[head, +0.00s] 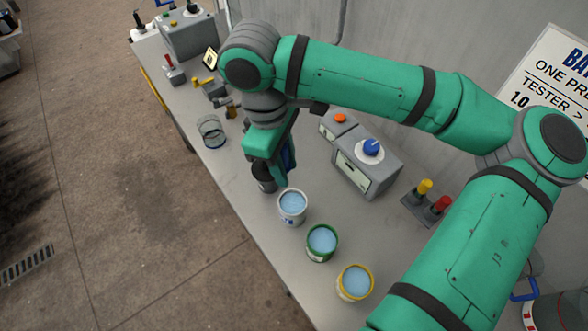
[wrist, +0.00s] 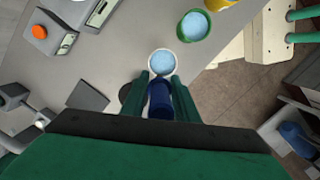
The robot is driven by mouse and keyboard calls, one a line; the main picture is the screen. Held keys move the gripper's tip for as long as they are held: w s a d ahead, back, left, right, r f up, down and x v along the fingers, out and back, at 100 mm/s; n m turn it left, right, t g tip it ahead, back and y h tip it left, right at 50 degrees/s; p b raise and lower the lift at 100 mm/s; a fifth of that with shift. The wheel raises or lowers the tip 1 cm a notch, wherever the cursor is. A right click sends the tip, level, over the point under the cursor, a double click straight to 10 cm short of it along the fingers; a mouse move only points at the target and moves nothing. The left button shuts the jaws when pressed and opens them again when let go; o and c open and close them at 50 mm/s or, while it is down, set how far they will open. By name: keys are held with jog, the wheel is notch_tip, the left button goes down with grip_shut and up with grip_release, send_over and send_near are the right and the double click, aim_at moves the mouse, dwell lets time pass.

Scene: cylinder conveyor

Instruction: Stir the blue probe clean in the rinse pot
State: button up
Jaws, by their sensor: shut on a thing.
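My gripper (wrist: 162,90) is shut on the blue probe (wrist: 159,103), which lies between its two green fingers. In the head view the blue probe (head: 289,156) shows only partly behind my gripper (head: 276,180). A white pot (head: 292,208) of pale blue liquid stands just below the gripper in the picture. In the wrist view the white pot (wrist: 162,64) is just beyond the fingertips. A green pot (head: 321,243) and a yellow pot (head: 355,283), also with blue liquid, stand in line after it. I cannot tell which is the rinse pot. The probe's lower end is hidden.
A grey box with a blue knob (head: 371,148) and one with an orange button (head: 339,119) stand right of my gripper. A stand holds a yellow-topped (head: 425,187) and a red-topped piece (head: 441,205). A dark round thing (wrist: 125,93) sits beside the fingers.

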jog(key=shift+s+d+f+m, duration=0.15)
jog(key=shift+s+d, duration=0.2)
jog(key=shift+d, duration=0.15)
jog(key=shift+s+d+f+m, duration=0.1)
jog(key=shift+s+d+m, duration=0.05)
jog(key=shift+s+d, duration=0.25)
jog(key=shift+f, duration=2.3)
jog(key=shift+w, duration=0.15)
jog(key=shift+d, duration=0.2)
jog(key=shift+s+a, duration=0.2)
jog(key=shift+d, duration=0.15)
